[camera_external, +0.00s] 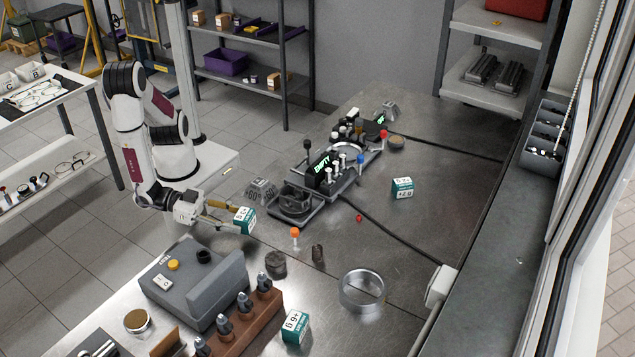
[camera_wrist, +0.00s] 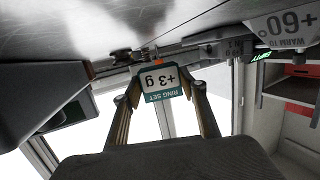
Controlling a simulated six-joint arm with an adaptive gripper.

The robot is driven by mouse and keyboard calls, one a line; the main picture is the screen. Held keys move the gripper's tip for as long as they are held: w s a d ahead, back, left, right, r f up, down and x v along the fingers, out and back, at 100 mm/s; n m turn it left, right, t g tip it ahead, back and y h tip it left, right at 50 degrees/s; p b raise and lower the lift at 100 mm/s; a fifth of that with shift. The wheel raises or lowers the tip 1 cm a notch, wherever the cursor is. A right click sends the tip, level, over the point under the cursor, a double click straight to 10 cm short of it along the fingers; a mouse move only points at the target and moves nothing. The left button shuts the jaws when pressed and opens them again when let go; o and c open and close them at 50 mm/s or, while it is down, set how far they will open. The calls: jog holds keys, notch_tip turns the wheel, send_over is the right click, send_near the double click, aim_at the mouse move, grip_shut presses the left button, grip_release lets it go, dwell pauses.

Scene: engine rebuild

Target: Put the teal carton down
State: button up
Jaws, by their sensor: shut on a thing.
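My gripper (camera_external: 228,212) is shut on a teal carton (camera_external: 244,220) near the left edge of the metal table. In the wrist view the teal carton (camera_wrist: 160,84) sits between the two fingers, with its "RING SET +3 g" label upside down. I cannot tell whether its underside touches the table. Two more teal-and-white cartons stand on the table: one right of the centre (camera_external: 402,188) and one at the front (camera_external: 295,326).
A "+60°" block (camera_external: 260,191) and the grey station with a green display (camera_external: 322,170) stand close behind the carton. A grey tilted fixture (camera_external: 195,285) is in front. An orange-topped pin (camera_external: 295,234) and a metal ring (camera_external: 362,290) lie to the right. Bare tabletop (camera_external: 440,220) shows at right.

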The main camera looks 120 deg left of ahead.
aim_at(237, 236)
jog(key=shift+f, duration=1.8)
jog(key=shift+f, duration=0.15)
jog(key=o, duration=1.1)
jog(key=shift+s, duration=0.1)
jog(key=shift+v, duration=1.05)
jog(key=shift+s+d+r, duration=0.35)
jog(key=shift+s, duration=0.3)
jog(key=shift+s+d+r, duration=0.3)
jog(key=shift+s+r, duration=0.05)
jog(key=shift+s, duration=0.3)
jog(key=shift+v, duration=1.2)
